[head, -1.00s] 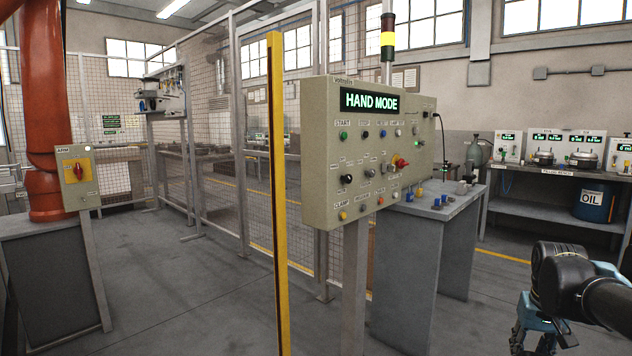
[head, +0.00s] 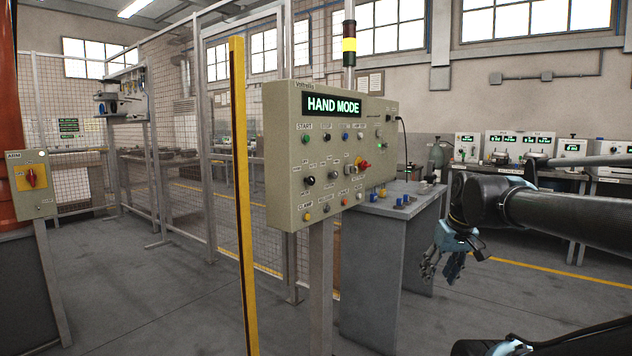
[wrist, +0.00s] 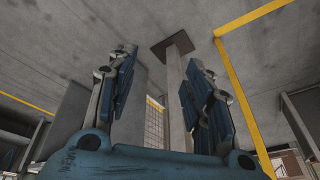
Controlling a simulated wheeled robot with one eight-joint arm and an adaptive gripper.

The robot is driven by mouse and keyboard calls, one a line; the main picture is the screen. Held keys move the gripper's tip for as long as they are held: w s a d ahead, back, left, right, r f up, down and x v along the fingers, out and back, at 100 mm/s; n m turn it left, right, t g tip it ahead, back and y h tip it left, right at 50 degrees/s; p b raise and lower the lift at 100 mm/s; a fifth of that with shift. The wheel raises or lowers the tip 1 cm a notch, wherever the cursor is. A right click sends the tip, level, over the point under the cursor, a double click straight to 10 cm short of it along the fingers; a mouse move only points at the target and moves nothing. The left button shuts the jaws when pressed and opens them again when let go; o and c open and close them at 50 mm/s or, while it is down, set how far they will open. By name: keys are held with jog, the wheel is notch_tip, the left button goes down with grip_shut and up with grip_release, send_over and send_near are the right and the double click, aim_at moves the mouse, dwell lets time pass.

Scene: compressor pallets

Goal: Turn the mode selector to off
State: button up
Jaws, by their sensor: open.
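A beige control panel (head: 285,170) stands on a grey post, its display reading HAND MODE. The labels are too small to tell which knob is the mode selector. My gripper (head: 442,272) hangs in the air right of the panel, apart from it and pointing down. In the wrist view my gripper (wrist: 160,95) has its two fingers spread with nothing between them.
A yellow post (head: 241,190) stands just left of the panel. A grey workbench (head: 385,270) with small blue items is behind it. A second box with a red switch (head: 31,177) is at the far left. The floor in front is clear.

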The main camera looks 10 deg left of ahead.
jog(key=w+a+r+n+y, duration=0.2)
jog(key=w+a+r+n, duration=0.1)
jog(key=w+a+r, duration=0.4)
jog(key=w+a+r+n+y, duration=0.15)
jog(key=w+a+r, duration=0.35)
jog(key=r, duration=0.5)
jog(key=n+y, duration=0.3)
jog(key=n, duration=0.2)
send_near(313, 180)
jog(key=shift+h, duration=0.25)
jog(key=x, duration=0.8)
jog(key=shift+a, duration=0.45)
